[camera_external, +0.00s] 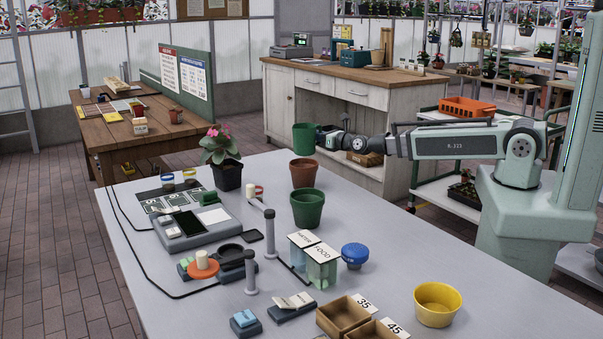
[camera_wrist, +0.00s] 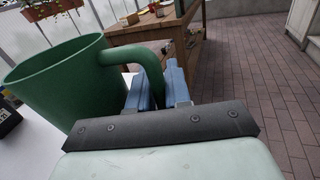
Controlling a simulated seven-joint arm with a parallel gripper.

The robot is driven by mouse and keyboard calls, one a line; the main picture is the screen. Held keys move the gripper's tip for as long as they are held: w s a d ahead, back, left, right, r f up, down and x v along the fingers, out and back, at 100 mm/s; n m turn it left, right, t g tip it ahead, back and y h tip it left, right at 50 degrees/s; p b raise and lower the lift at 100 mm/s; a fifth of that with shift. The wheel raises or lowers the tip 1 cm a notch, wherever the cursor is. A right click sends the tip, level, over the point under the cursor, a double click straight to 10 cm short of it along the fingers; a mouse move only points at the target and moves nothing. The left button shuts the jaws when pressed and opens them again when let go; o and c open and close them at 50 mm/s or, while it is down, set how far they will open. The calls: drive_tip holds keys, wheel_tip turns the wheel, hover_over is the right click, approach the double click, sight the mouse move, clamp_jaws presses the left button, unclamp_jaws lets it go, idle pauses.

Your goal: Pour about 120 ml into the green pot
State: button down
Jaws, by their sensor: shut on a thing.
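My gripper (camera_external: 326,139) is shut on the handle of a green jug (camera_external: 304,138). In the wrist view, the blue fingers (camera_wrist: 160,88) close around the handle of the jug (camera_wrist: 65,80). The jug is held in the air and looks upright in the outside view; its contents are hidden. The green pot (camera_external: 307,209) stands upright on the grey table, below the jug in the picture and apart from it. A terracotta pot (camera_external: 304,174) stands just behind the green pot, between it and the jug in the picture.
On the table (camera_external: 390,228) are a potted pink flower (camera_external: 228,175), a grey device (camera_external: 195,233), clear boxes labelled WATER and FOOD (camera_external: 322,268), a blue-topped item (camera_external: 355,254), a yellow bowl (camera_external: 438,304) and wooden boxes (camera_external: 343,316). The table's right back part is clear.

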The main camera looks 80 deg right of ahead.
drive_tip(key=w+a+r+n+t+y, duration=0.15)
drive_tip(key=w+a+r+y, duration=0.3)
drive_tip(key=a+r, duration=0.45)
drive_tip(key=w+a+r+n+y, duration=0.3)
drive_tip(key=w+a+r, duration=0.2)
drive_tip(key=a+r, duration=0.4)
drive_tip(key=w+a+f+n+g+y, duration=0.1)
drive_tip(key=a+f+n+g+y, duration=0.3)
drive_tip(key=a, duration=0.5)
drive_tip(key=w+a+f+n+g+y, duration=0.2)
drive_tip(key=a+f+n+g+y, duration=0.3)
drive_tip(key=a, duration=0.5)
drive_tip(key=w+a+f+n+g+y, duration=0.2)
drive_tip(key=a+f+n+g+y, duration=0.3)
drive_tip(key=a+n+y, duration=0.2)
drive_tip(key=shift+w+a+g+y, duration=0.25)
drive_tip(key=shift+a+g+y, duration=0.1)
drive_tip(key=shift+a+y, duration=0.75)
drive_tip(key=shift+s+a+n, duration=0.1)
drive_tip(key=shift+s+n, duration=0.05)
drive_tip(key=shift+n, duration=0.3)
